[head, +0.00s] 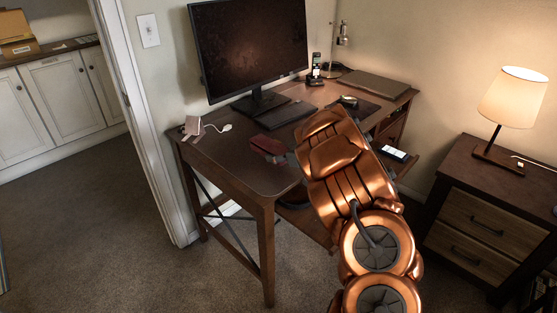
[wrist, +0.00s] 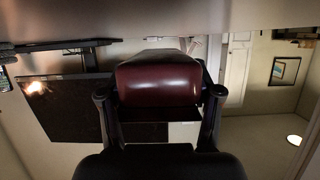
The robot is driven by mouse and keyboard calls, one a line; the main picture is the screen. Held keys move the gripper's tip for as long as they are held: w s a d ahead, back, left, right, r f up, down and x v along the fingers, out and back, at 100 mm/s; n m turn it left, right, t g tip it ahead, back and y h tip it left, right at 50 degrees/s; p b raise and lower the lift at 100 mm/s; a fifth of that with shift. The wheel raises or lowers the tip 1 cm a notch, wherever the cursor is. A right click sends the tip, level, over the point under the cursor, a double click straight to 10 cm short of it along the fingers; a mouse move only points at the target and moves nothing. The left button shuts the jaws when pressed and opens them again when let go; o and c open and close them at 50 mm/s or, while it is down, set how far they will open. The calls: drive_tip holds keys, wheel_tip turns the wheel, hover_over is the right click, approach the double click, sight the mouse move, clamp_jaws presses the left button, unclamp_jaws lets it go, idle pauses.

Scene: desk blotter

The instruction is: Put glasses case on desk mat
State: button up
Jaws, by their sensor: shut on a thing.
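The dark red glasses case (head: 267,146) is over the front part of the desk, left of my arm. In the wrist view the glasses case (wrist: 158,80) sits between the two black fingers of my gripper (wrist: 160,95), which is shut on it. In the head view my gripper (head: 281,157) is mostly hidden behind my copper arm. The case is close to the desk top; I cannot tell whether it touches. A dark mat (head: 369,112), seemingly the desk mat, lies at the right of the desk, partly hidden by my arm.
A monitor (head: 250,50) and keyboard (head: 285,114) stand behind the case. A mouse (head: 348,101) is by the dark mat. Papers (head: 191,126) and a white cable lie at the left desk edge. A closed laptop (head: 374,84) is at the back right. The front left desk top is clear.

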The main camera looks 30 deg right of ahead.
drive_tip(key=shift+f, duration=1.2)
drive_tip(key=shift+f, duration=0.1)
drive_tip(key=o, duration=1.3)
